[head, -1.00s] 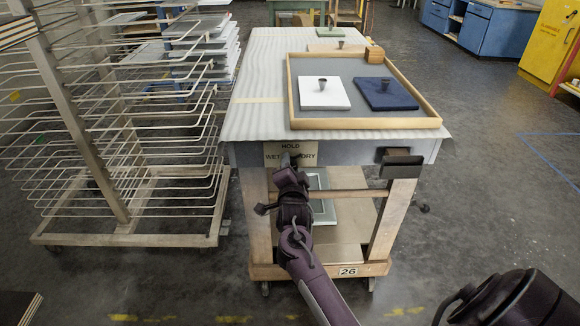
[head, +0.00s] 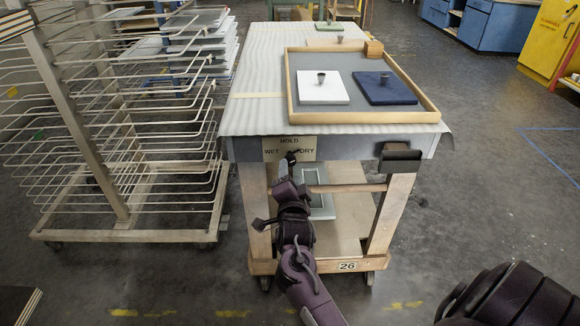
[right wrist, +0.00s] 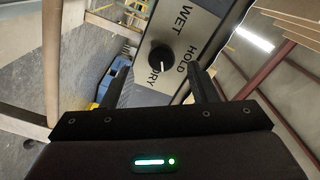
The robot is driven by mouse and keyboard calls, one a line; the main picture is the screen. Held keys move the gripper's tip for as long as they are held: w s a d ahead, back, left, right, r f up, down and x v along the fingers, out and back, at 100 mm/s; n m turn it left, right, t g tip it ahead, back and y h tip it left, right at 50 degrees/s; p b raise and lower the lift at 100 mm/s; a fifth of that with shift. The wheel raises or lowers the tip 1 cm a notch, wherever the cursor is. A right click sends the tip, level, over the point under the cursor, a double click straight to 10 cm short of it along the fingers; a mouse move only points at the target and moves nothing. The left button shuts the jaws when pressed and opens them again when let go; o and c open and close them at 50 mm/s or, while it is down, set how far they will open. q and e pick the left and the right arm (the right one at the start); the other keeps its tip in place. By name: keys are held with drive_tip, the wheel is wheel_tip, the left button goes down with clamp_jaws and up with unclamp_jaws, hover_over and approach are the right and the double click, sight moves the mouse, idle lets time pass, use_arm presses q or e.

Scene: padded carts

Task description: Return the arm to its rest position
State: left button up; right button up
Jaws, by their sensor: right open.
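My right gripper (head: 290,159) is in front of the sign plate (head: 305,143) on the cart's front edge, its arm coming up from the bottom of the head view. In the right wrist view the two fingers of my right gripper (right wrist: 158,82) are apart and empty. The black round knob (right wrist: 160,54) shows beyond and between them, clear of both. The plate (right wrist: 203,25) reads WET, HOLD and DRY, and the knob's white mark points toward DRY. In the head view my gripper hides part of the plate and the knob. My left gripper is not in view.
On the padded cart top (head: 258,100) a wood-rimmed tray (head: 360,118) holds a white square (head: 313,94) and a dark blue square (head: 398,95), each with a small knob. A wire drying rack (head: 120,225) stands close at left. The floor at right is clear.

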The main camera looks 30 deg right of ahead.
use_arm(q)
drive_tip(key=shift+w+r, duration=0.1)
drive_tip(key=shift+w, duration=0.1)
use_arm(e)
drive_tip(key=shift+s+a, duration=0.3)
drive_tip(key=shift+s, duration=0.3)
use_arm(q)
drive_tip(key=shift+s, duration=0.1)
